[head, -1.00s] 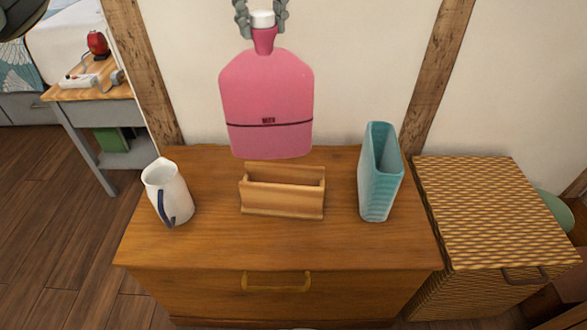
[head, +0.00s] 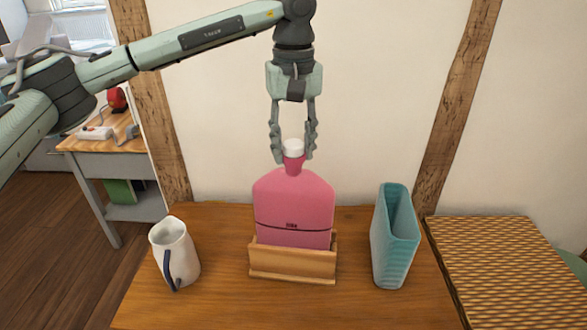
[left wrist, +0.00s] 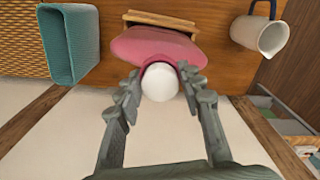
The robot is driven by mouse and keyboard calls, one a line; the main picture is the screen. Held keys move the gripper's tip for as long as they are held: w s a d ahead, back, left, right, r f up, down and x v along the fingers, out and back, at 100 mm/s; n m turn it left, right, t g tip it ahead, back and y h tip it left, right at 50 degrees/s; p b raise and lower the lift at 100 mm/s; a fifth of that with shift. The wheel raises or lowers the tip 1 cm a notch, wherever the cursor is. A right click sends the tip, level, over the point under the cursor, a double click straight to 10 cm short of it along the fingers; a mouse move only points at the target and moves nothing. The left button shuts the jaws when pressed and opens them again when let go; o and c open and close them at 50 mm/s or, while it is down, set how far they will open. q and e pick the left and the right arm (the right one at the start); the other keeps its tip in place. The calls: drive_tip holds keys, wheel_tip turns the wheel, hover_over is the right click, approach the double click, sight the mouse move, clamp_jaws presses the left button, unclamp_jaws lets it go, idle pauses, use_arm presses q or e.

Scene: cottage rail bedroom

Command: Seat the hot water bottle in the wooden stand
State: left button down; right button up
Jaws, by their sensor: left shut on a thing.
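The pink hot water bottle (head: 293,205) stands upright with its lower end inside the wooden stand (head: 292,265) on the dresser. The stand's front wall hides its bottom edge. My left gripper (head: 294,156) is above it, shut on the neck just below the white cap. In the left wrist view the white cap (left wrist: 160,81) sits between the fingers of my left gripper (left wrist: 161,82), with the pink body (left wrist: 150,46) beyond it and part of the wooden stand (left wrist: 160,20) behind. My right gripper is not in view.
A white jug (head: 174,252) with a blue handle stands left of the stand. A teal vase (head: 394,235) stands to its right. The wooden dresser top (head: 225,300) is clear in front. A woven chest (head: 500,265) is at the right; the wall is behind.

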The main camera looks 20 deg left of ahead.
sight(293, 169)
use_arm(q)
drive_tip(key=shift+f, duration=0.4)
wheel_tip(293, 169, down, 4)
drive_tip(key=shift+f, duration=0.1)
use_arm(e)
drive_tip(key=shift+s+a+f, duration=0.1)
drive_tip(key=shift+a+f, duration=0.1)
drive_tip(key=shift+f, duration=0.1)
use_arm(q)
drive_tip(key=shift+f, duration=0.1)
drive_tip(key=c, duration=1.3)
unclamp_jaws()
drive_tip(key=o, duration=0.3)
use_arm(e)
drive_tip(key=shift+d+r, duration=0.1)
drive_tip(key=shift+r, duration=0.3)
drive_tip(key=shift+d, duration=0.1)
